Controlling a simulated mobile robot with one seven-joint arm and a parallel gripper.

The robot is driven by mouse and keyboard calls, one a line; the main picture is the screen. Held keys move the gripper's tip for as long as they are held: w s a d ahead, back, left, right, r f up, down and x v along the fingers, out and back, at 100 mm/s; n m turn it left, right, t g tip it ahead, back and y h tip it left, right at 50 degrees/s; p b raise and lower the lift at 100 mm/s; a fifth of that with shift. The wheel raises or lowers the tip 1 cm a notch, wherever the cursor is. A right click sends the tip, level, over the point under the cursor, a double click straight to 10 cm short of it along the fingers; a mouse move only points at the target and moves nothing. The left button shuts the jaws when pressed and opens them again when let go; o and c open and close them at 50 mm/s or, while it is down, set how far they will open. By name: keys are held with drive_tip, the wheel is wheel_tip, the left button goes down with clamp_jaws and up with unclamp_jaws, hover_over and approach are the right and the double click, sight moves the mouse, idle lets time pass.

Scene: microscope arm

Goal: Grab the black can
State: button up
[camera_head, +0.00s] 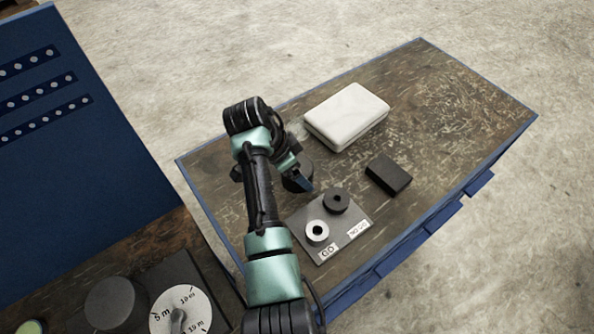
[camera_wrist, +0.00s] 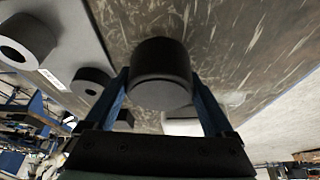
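The black can (camera_wrist: 160,75) is a short dark cylinder in the wrist view, between the two blue fingers of my gripper (camera_wrist: 160,82). One fingertip is close at each side of it. I cannot tell whether they press on it or a thin gap is left. In the head view the can (camera_head: 297,182) is a dark round shape on the worn workbench (camera_head: 440,110), partly covered by my gripper (camera_head: 303,180).
A grey plate (camera_head: 343,232) carries a black ring (camera_head: 336,200) and a silver ring (camera_head: 317,232). A white box (camera_head: 347,115) lies behind the can and a black block (camera_head: 388,174) to the right. The bench's right end is clear. A dial (camera_head: 182,312) is at lower left.

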drive_tip(key=c, duration=0.7)
drive_tip(key=shift+r, duration=0.15)
